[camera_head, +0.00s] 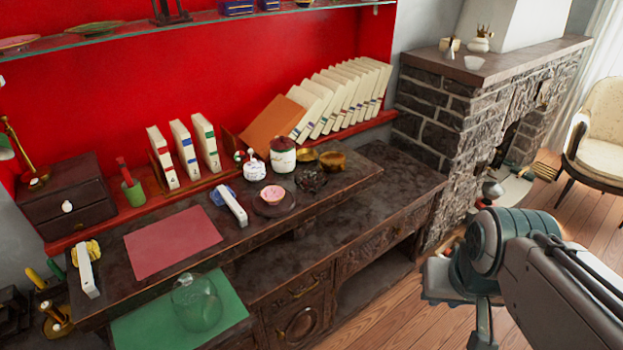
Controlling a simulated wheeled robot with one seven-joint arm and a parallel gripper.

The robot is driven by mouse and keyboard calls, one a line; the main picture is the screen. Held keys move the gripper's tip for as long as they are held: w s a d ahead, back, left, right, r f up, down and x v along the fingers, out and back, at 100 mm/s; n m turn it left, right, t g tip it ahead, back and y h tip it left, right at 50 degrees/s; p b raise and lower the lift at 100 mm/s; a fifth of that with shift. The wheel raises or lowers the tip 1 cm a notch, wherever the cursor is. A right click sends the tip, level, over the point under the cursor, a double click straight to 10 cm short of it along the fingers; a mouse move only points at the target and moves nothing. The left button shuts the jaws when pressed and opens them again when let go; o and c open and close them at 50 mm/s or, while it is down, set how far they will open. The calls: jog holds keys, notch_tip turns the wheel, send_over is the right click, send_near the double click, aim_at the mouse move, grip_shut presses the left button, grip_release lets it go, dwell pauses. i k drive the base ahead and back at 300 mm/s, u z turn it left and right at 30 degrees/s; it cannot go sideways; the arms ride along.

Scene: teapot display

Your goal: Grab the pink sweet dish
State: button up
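The small pink sweet dish (272,194) sits on a dark round saucer or plate (284,208) on the raised dark wooden desk top. A white box-like object stands just left of it, and jars stand behind it. My gripper (484,330) is at the lower right, away from the desk and well to the right of the dish. Its fingers point down and are partly cut off by the frame edge, so I cannot tell whether they are open.
A glass dome (196,302) stands on a green mat. A stone fireplace (460,125) stands right.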

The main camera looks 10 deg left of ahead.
aim_at(274, 195)
jog(key=i, duration=1.1)
jog(key=u, duration=0.5)
